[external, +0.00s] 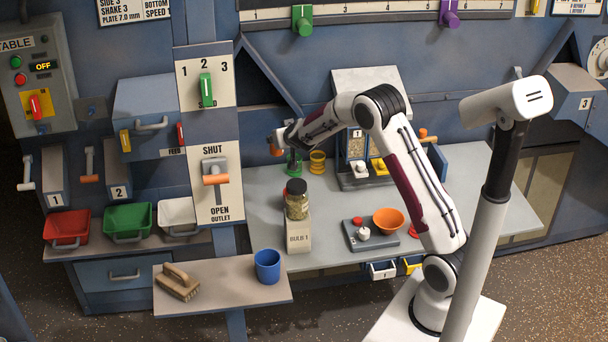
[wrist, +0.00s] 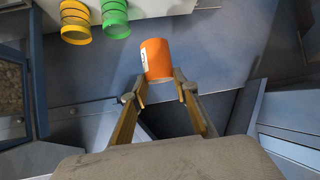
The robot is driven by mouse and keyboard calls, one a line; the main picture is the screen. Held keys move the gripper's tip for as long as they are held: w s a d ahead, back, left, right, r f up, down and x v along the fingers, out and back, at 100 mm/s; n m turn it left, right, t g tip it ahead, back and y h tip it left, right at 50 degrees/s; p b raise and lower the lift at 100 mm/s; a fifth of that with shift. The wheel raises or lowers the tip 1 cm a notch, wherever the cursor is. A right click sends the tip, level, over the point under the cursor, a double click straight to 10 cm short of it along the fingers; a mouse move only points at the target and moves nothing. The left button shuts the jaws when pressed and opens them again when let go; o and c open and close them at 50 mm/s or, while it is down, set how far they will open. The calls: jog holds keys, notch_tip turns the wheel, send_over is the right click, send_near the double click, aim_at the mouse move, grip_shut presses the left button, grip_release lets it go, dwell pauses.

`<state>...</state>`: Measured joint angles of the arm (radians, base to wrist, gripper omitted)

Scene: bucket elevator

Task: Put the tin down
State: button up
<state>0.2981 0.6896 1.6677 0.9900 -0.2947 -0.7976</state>
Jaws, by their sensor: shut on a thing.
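An orange tin (wrist: 156,62) with a white label is between the fingertips of my gripper (wrist: 159,80) in the wrist view. The gripper is shut on it. In the external view my gripper (external: 279,141) is at the left end of my arm, above the worktop's back left part, and the orange tin (external: 275,150) shows only as a small patch. The tin appears to be held clear of the worktop (external: 345,205). A green tin (wrist: 115,18) and a yellow tin (wrist: 76,22) stand close together; the yellow tin also shows in the external view (external: 317,162).
A jar with a dark lid (external: 297,203) stands on a block marked BULB 1 (external: 299,237). An orange bowl (external: 389,220) is on a grey panel to the right. A blue cup (external: 267,266) and a brush (external: 177,282) are on the front shelf. The outlet lever (external: 216,180) is left.

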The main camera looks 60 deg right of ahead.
aim_at(272, 153)
jog(key=shift+w+f+n+t+y, duration=0.25)
jog(key=shift+w+n+y, duration=0.1)
jog(key=shift+w, duration=0.3)
jog(key=shift+w+f+n+t+y, duration=0.15)
jog(key=shift+w+f+n+y, duration=0.15)
jog(key=shift+w, duration=0.3)
jog(key=shift+w+d+f+n, duration=0.1)
jog(key=shift+w+f+n, duration=0.25)
jog(key=shift+w, duration=0.3)
jog(key=shift+w+f+y, duration=0.1)
jog(key=shift+w+y, duration=0.05)
jog(key=shift+y, duration=0.2)
jog(key=shift+f, duration=3.15)
jog(key=shift+f, duration=1.85)
jog(key=shift+f, duration=0.15)
